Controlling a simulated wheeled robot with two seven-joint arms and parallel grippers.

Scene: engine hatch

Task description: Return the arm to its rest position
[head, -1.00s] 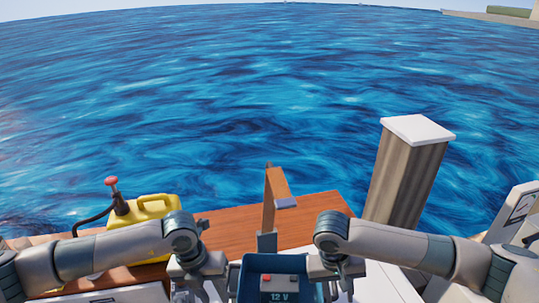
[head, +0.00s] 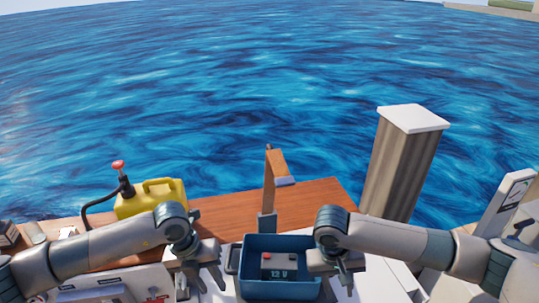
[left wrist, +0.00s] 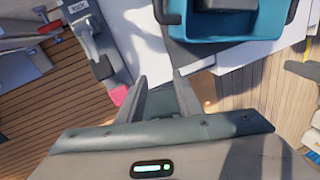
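My left gripper (head: 207,284) hangs to the left of a blue bin. In the left wrist view its two fingers (left wrist: 158,88) are apart with nothing held between them. My right gripper (head: 338,276) is at the right side of the blue bin (head: 250,268). It overlaps the bin's right edge in the picture, and I cannot tell whether it touches or grips it. The bin holds a dark 12 V battery (head: 281,275). The bin also shows at the top of the left wrist view (left wrist: 242,33), apart from the left fingers.
A yellow jerrycan (head: 150,198) with a hose and red-topped pump stands on the wooden deck (head: 225,215) at the left. An upright wooden flap (head: 269,190) stands behind the bin. A post (head: 405,165) rises at the right. A pink-ended tool (left wrist: 118,95) lies near my left fingers.

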